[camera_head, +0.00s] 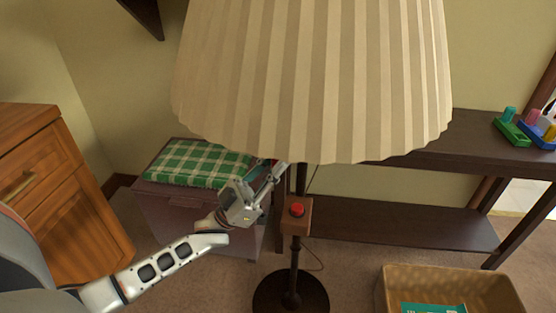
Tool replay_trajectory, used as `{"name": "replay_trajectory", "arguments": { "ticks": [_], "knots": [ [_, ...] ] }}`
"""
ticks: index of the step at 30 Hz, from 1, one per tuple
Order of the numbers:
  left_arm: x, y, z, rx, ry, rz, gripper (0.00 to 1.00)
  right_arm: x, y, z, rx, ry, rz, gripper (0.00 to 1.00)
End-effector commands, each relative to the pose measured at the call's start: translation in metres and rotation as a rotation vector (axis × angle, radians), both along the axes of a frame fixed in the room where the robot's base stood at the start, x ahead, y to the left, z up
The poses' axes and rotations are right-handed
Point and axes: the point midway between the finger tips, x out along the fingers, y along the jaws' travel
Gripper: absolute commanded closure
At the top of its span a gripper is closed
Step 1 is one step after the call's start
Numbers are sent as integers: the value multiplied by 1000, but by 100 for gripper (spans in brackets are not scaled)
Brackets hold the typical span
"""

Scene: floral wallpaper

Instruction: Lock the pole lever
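A floor lamp has a large pleated beige shade (315,80) and a dark pole (295,262) on a round dark base (290,297). A brown block (296,227) sits on the pole and bears a red knob (297,209). I cannot tell whether this is the pole lever, and no other lever shows clearly. My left gripper (276,172) is beside the pole, up and to the left of the block, just under the shade's rim. Its fingertips are small and partly overlapped by the pole area, so its opening and any contact are unclear. My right gripper is out of view.
A green checked cushion (195,163) lies on a box-like stool (165,205) behind my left arm. A wooden cabinet (60,190) stands at left. A dark shelf unit (430,228) is behind at right. A wicker basket (500,297) sits on the floor, front right.

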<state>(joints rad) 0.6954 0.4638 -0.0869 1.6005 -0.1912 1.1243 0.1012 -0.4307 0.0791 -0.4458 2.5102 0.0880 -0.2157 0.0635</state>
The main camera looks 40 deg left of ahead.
Motion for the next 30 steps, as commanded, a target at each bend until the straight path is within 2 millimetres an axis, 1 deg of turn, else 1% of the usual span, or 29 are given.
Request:
{"name": "replay_trajectory", "arguments": {
  "ticks": [1, 3, 4, 5, 6, 15, 19, 23, 30],
  "knots": [
    [1, -1, 3, 7, -5, 3, 100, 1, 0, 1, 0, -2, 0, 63],
    [1, -1, 3, 7, -5, 3, 100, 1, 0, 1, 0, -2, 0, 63],
    [1, -1, 3, 7, -5, 3, 74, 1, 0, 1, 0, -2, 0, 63],
    [1, -1, 3, 7, -5, 3, 66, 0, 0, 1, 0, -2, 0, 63],
    [1, -1, 3, 6, -5, 2, 64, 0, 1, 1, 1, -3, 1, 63],
    [0, -1, 1, 4, -2, 0, 64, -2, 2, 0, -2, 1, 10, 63],
    [-5, 2, -6, 3, 1, 0, 64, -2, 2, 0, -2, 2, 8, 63],
    [-17, 9, -22, 4, 4, 0, 64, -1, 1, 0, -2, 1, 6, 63],
    [-47, 25, -57, 4, 1, 1, 64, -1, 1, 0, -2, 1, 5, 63]
  ]
}}
